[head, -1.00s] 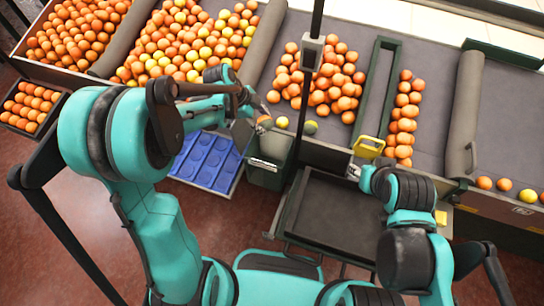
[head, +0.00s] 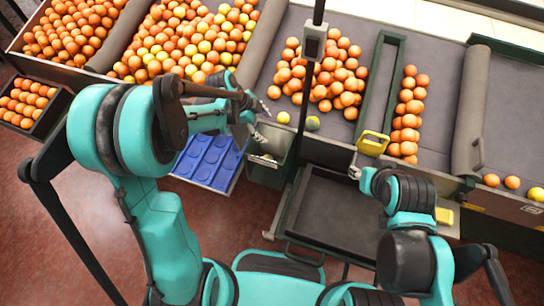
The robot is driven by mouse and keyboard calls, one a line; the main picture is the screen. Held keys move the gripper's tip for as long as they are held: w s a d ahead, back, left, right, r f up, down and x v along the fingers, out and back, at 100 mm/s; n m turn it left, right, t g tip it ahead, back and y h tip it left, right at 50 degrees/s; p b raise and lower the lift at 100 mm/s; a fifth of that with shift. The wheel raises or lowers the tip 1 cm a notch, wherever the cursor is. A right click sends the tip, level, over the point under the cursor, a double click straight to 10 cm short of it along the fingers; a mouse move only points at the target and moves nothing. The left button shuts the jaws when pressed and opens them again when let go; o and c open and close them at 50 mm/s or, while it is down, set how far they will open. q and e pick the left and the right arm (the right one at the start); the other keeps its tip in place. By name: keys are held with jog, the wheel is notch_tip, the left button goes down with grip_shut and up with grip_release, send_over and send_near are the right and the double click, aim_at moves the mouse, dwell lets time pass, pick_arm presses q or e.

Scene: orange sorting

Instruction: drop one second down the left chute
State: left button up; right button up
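My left gripper (head: 265,122) is open and empty above the back-left corner of a dark green chute (head: 267,177) at the front edge of the belt. A small pale shape shows inside the chute mouth; I cannot tell for sure that it is a fruit.
A pile of oranges (head: 322,80) lies on the grey belt behind. A green-framed divider (head: 378,85) separates it from a column of oranges (head: 407,115). A blue tray (head: 208,160) sits left of the chute, and an empty dark tray (head: 335,215) sits right of it. A dark post stands near the chute.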

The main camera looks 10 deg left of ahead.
pick_arm(q)
jog(key=v, duration=1.2)
jog(key=s+a+n+t+y, duration=0.1)
jog(key=s+n+t+y, duration=0.3)
jog(key=s+n, duration=1.2)
jog(key=shift+s+a+n+t+y+b, duration=0.2)
jog(key=shift+s+n+t+y+b, duration=0.15)
jog(key=shift+n, duration=0.85)
